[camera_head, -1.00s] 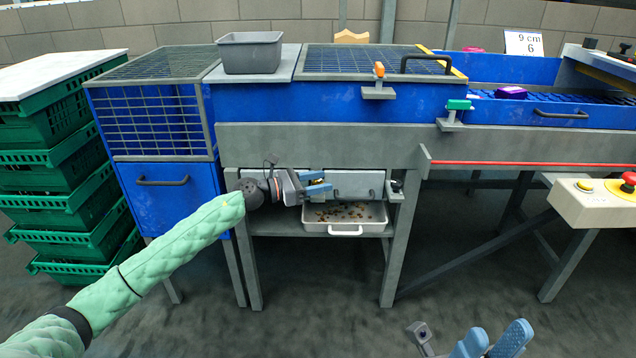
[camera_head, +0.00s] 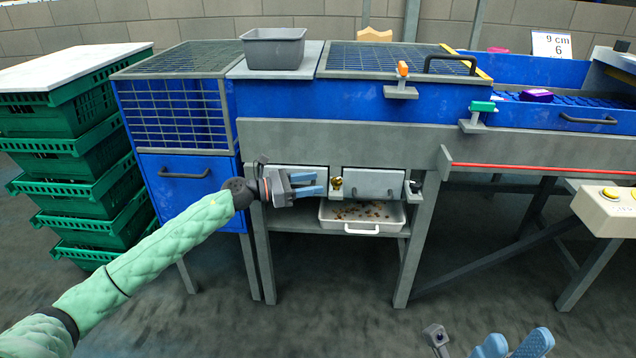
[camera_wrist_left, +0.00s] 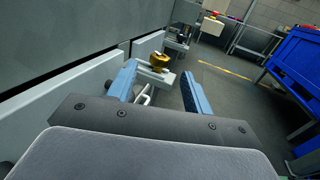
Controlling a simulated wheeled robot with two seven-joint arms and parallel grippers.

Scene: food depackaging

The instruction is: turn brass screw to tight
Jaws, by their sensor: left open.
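The brass screw (camera_head: 336,183) sits on a small bracket at the front of the machine, between two grey panels. It also shows in the left wrist view (camera_wrist_left: 160,61), ahead of the fingers and between them. My left gripper (camera_head: 322,185) is open and empty, its blue fingers pointing right at the screw, a short gap away. The left wrist view (camera_wrist_left: 162,85) shows the fingers spread apart. My right gripper (camera_head: 515,343) is at the bottom edge, far from the screw, with its blue fingers partly cut off.
A white tray (camera_head: 338,225) with brown bits sits on the shelf below the screw. A grey panel with a handle (camera_head: 362,183) is right of the screw, with a dark clamp (camera_head: 413,187) beyond it. Green crates (camera_head: 75,190) are stacked at left. Floor in front is clear.

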